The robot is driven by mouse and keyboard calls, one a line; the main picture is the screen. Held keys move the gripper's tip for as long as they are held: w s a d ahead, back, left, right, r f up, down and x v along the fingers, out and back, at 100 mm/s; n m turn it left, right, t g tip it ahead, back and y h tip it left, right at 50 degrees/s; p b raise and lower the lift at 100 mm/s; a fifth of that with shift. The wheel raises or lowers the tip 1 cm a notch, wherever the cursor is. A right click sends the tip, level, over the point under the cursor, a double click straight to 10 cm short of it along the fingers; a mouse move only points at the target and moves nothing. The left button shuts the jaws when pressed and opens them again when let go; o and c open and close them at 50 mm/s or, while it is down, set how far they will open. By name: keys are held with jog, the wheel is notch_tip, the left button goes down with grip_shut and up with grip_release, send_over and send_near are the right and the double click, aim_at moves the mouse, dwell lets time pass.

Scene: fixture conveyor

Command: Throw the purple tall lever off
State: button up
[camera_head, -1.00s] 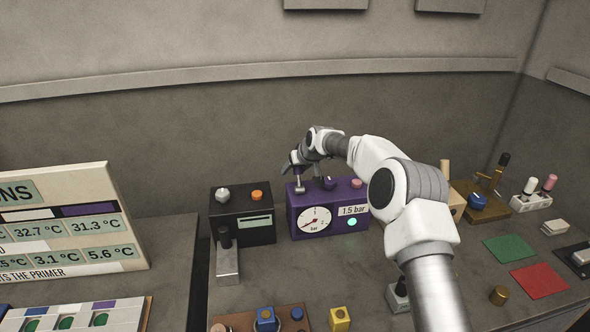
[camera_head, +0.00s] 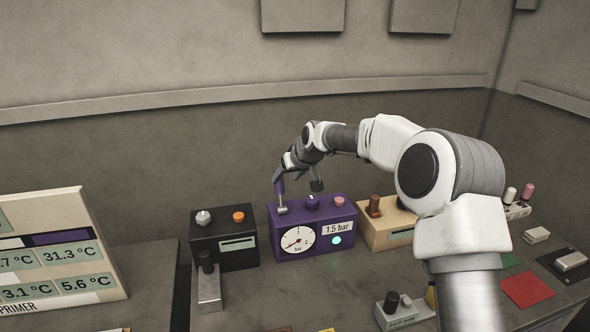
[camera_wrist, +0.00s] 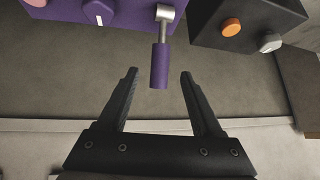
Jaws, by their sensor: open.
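The purple tall lever (camera_head: 279,186) stands up from a metal pivot at the left of the purple box's top in the head view. In the wrist view the lever (camera_wrist: 160,65) has a purple handle on a metal stem and points toward my gripper. My gripper (camera_wrist: 158,74) is open, and the handle's end lies between its fingertips in the picture, with space on both sides. I cannot tell whether the handle is at the fingers' depth. The purple box (camera_head: 330,246) carries a round gauge, a "1.5 bar" label and a green light.
A black box (camera_head: 238,257) with an orange button stands just left of the purple box. A tan box (camera_head: 385,241) with a brown switch stands close on the right. A dark purple knob (camera_head: 311,202) and a pink button (camera_head: 338,201) share the purple box's top.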

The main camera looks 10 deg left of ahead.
jog(key=v, duration=0.6)
jog(key=shift+s+d+r+b, duration=0.15)
jog(key=shift+s+r+b, duration=0.05)
jog(key=shift+r+b, duration=0.1)
jog(key=shift+f, duration=0.1)
